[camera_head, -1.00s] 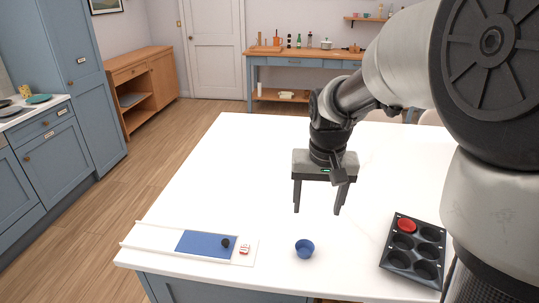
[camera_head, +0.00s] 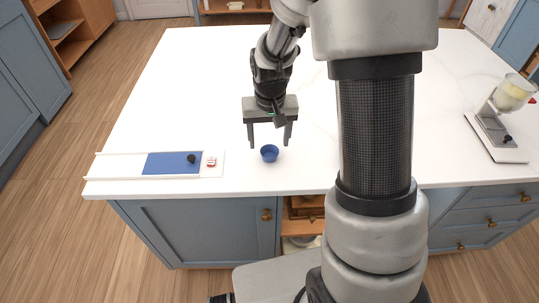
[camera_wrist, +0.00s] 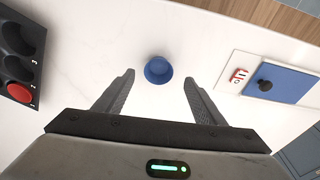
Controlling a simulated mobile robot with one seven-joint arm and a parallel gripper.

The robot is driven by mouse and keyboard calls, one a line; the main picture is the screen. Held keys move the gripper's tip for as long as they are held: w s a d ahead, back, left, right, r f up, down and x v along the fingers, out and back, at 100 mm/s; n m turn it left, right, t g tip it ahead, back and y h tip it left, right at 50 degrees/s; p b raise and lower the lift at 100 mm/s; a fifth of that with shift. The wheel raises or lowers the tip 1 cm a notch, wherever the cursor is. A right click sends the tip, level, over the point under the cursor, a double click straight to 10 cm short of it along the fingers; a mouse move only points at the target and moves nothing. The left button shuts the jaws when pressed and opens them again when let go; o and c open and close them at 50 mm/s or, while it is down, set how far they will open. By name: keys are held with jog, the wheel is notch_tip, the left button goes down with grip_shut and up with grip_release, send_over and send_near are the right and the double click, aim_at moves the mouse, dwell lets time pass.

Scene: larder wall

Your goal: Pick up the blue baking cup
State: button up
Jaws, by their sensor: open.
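The blue baking cup (camera_head: 269,154) stands upright on the white countertop near its front edge. It looks empty. My gripper (camera_head: 269,144) is open and empty, pointing down, and in the head view its fingertips show just above and to either side of the cup. In the wrist view the cup (camera_wrist: 158,70) shows roughly midway between the two open fingertips (camera_wrist: 159,77), apart from both. The exact height of the fingers above the counter is hard to tell.
A blue board (camera_head: 172,163) with a black knob lies left of the cup, beside a small red-and-white item (camera_head: 211,161). The wrist view shows a dark muffin tin (camera_wrist: 17,50) holding a red cup (camera_wrist: 19,92). A scale-like appliance (camera_head: 497,135) stands far right. Counter around the cup is clear.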

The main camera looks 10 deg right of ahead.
aim_at(270, 156)
jog(key=f, duration=0.3)
jog(key=w+f, duration=0.1)
jog(key=f, duration=0.1)
jog(key=shift+d, duration=0.2)
jog(key=shift+s, duration=0.1)
jog(key=c, duration=1.1)
